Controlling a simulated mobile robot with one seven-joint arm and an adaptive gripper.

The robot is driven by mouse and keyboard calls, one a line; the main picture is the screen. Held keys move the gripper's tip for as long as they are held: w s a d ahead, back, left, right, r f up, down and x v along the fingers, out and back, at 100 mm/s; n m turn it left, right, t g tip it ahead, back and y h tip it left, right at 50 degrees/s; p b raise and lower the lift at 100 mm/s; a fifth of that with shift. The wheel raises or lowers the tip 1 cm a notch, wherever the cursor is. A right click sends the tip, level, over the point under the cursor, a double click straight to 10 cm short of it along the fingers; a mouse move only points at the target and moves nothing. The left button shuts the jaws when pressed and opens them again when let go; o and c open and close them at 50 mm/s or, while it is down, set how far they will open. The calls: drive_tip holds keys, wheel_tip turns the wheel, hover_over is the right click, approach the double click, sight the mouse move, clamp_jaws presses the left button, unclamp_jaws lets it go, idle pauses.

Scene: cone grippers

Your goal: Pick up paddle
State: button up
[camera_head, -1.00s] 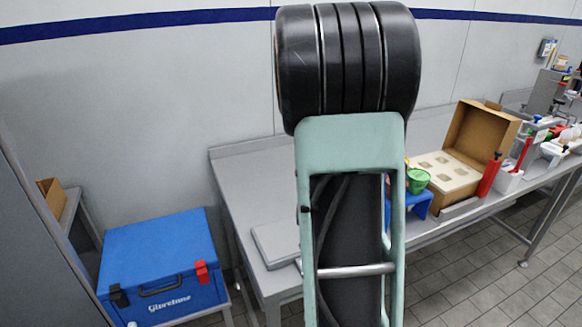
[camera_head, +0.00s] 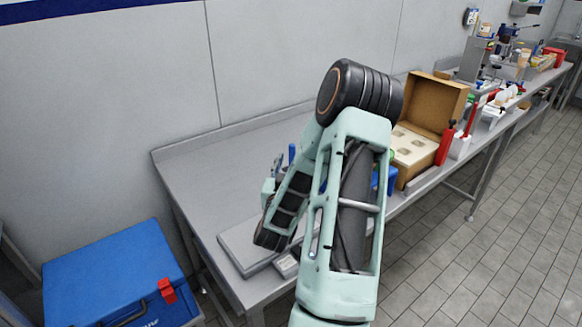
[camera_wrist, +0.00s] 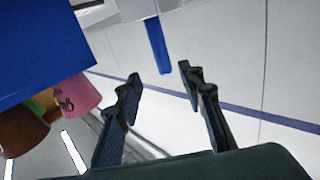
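A slim blue bar (camera_wrist: 158,48) hangs from a pale block at the top of the wrist view, just beyond my fingertips; I cannot tell if it is part of the paddle. My gripper (camera_wrist: 161,78) is open, with nothing between its two dark fingers. In the head view my gripper (camera_head: 278,166) is above the left part of the table, partly hidden by my arm. A small blue upright piece (camera_head: 291,153) shows beside it. No paddle can be named with certainty.
The grey table (camera_head: 200,172) has bare room at left. A blue stand (camera_head: 392,182) is behind my arm, next to an open cardboard box (camera_head: 440,105) and red bottle (camera_head: 445,145). The wrist view shows a blue surface (camera_wrist: 35,40) and pink cup (camera_wrist: 78,95).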

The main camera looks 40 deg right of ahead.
sight(292, 152)
drive_tip(key=shift+p+x, duration=0.65)
drive_tip(key=shift+x, duration=2.95)
drive_tip(key=shift+w+a, duration=0.15)
drive_tip(key=shift+w, duration=0.05)
clamp_jaws()
